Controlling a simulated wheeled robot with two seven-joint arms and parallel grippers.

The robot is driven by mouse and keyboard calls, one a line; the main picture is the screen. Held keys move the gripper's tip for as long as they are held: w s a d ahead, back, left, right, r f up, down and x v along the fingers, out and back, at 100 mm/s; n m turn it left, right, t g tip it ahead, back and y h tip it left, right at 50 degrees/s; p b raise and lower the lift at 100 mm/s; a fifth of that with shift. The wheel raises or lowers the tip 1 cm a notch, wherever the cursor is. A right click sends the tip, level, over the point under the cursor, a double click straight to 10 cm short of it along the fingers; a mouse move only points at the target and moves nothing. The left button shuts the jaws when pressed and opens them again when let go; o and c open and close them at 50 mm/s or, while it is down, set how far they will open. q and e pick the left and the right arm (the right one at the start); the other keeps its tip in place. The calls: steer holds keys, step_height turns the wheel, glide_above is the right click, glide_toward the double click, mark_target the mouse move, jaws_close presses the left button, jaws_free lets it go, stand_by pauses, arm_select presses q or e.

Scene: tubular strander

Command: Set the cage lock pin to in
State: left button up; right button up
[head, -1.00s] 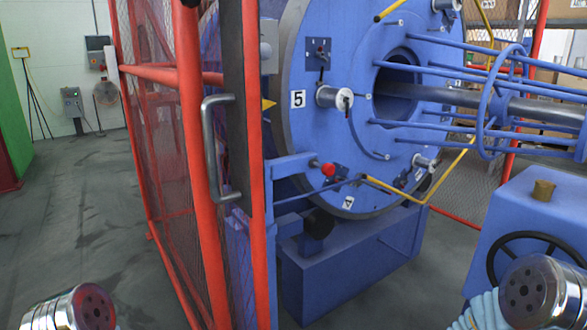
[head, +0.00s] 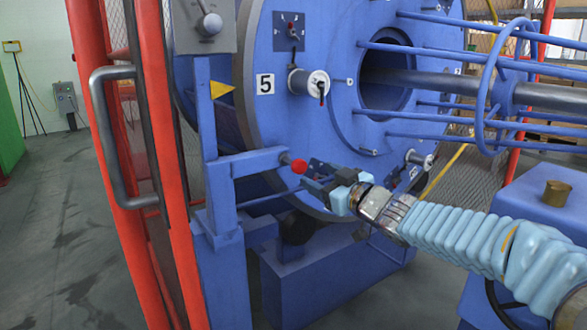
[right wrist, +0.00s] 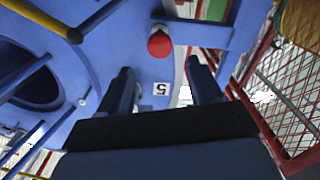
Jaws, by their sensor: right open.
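The cage lock pin shows as a red round knob (head: 299,166) at the end of a blue bracket arm (head: 258,162), beside the rim of the big blue disc (head: 330,90). My right gripper (head: 314,180) reaches in from the right, its dark fingers just right of and slightly below the knob. In the right wrist view, the red knob (right wrist: 160,43) lies ahead of the open fingers (right wrist: 162,82), roughly in line with the gap between them. The fingers look apart from the knob and hold nothing. The pin's far end is hidden. My left gripper is out of view.
The red mesh cage frame (head: 165,200) with a grey handle (head: 108,140) stands at the left. Blue rods (head: 440,90) and a ring guard (head: 490,90) stick out at the right. A blue box with a brass cap (head: 556,193) stands at lower right.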

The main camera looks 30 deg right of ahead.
mark_target(302, 167)
steer(key=w, duration=0.9)
steer(key=shift+a+b, duration=0.35)
steer(key=shift+c, duration=0.2)
jaws_close()
